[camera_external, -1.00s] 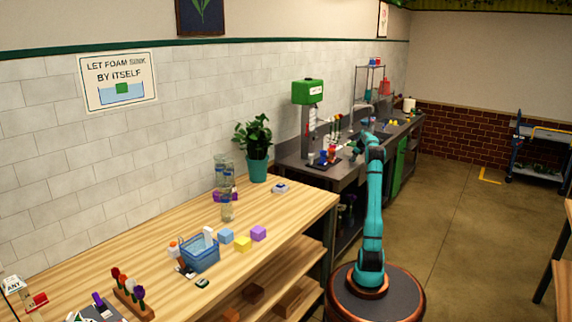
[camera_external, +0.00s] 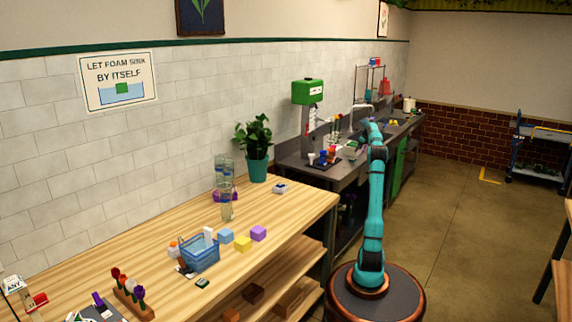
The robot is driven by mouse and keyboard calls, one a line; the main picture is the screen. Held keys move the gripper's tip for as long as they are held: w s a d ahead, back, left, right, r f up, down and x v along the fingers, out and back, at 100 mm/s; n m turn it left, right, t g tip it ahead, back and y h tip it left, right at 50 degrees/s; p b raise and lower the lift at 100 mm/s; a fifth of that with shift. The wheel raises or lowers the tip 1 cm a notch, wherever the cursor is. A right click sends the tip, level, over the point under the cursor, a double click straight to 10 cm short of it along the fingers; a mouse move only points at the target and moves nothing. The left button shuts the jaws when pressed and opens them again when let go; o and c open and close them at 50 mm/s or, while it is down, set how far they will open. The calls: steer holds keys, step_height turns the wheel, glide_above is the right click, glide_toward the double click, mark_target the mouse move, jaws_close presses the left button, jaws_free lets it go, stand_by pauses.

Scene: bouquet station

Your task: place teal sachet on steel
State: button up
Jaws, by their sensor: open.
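The steel counter (camera_external: 322,174) runs along the wall beyond the wooden table, with a dark grey top. My arm stands at its front side, and my gripper (camera_external: 363,124) is over the counter, far from the camera. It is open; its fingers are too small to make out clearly. A small green item (camera_external: 351,147) lies on the counter just left of my arm. I cannot tell whether it is the teal sachet. A small dark green packet (camera_external: 202,283) lies on the wooden table.
The wooden table (camera_external: 290,205) holds a blue basket (camera_external: 200,254), coloured cubes (camera_external: 242,244), glass cylinders and a potted plant (camera_external: 257,150). A green-topped dispenser (camera_external: 307,92) stands on the counter, with small bottles (camera_external: 324,157) near it.

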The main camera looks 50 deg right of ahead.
steer(key=shift+v, duration=1.35)
steer(key=w+a+r+n+h, duration=0.1)
steer(key=w+a+r+n, duration=0.2)
steer(key=a, duration=0.4)
steer(key=w+a+r+n+t+h, duration=0.1)
steer(key=w+a+r+n, duration=0.15)
steer(key=a, duration=0.45)
steer(key=w+a+r+n, duration=0.3)
steer(key=w+a, duration=0.1)
steer(key=a, duration=0.4)
steer(key=a+r+n+t+h, duration=0.3)
steer(key=a+n, duration=0.4)
steer(key=a, duration=1.2)
steer(key=s+a+r+n+t+y, duration=0.1)
steer(key=s+a+n+t, duration=0.2)
steer(key=a, duration=0.6)
steer(key=s+a+r+n+t+y, duration=0.15)
steer(key=s+a+n, duration=0.35)
steer(key=a, duration=0.5)
steer(key=s+a+f+n+t+y, duration=0.1)
steer(key=s+a+f+n+t, duration=0.1)
steer(key=s+a+n, duration=0.4)
steer(key=s+a+f+n+t+y, duration=0.1)
steer(key=s+a+f+n+t, duration=0.1)
steer(key=s+a+n, duration=0.4)
steer(key=s+a, duration=0.1)
steer(key=a, duration=0.2)
steer(key=shift+s+f, duration=0.4)
steer(key=shift+n+y, duration=0.25)
